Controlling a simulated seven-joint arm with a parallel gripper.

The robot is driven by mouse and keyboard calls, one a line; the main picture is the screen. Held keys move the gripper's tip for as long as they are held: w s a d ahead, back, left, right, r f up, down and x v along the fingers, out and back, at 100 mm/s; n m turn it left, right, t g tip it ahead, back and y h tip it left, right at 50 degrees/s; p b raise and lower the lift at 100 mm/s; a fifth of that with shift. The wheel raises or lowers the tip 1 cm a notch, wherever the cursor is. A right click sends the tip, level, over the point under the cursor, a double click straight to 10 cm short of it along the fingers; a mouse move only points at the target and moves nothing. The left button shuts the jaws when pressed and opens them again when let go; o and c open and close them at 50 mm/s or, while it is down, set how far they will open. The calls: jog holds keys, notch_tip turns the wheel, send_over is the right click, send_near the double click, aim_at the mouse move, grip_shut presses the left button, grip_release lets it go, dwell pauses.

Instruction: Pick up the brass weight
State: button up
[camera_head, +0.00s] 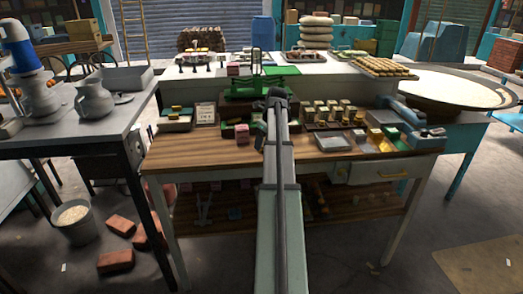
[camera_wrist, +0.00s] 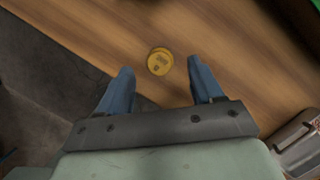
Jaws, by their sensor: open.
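The brass weight (camera_wrist: 160,61) is a small round yellow disc with markings on top. It rests on the wooden tabletop in the wrist view, fairly close to the table edge. My gripper (camera_wrist: 160,66) is open, with one blue finger to each side of the weight in the picture. The weight appears between and slightly beyond the fingertips, and no contact shows. How high the fingers are above it I cannot tell. In the head view my gripper (camera_head: 261,135) is partly hidden behind my arm over the wooden counter, and I cannot make out this weight there.
A metal case (camera_wrist: 298,140) shows at the lower right in the wrist view. Wood around the weight is clear.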

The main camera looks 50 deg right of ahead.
aim_at(262, 149)
jog(key=shift+x, duration=1.4)
jog(key=shift+c, duration=0.5)
grip_shut()
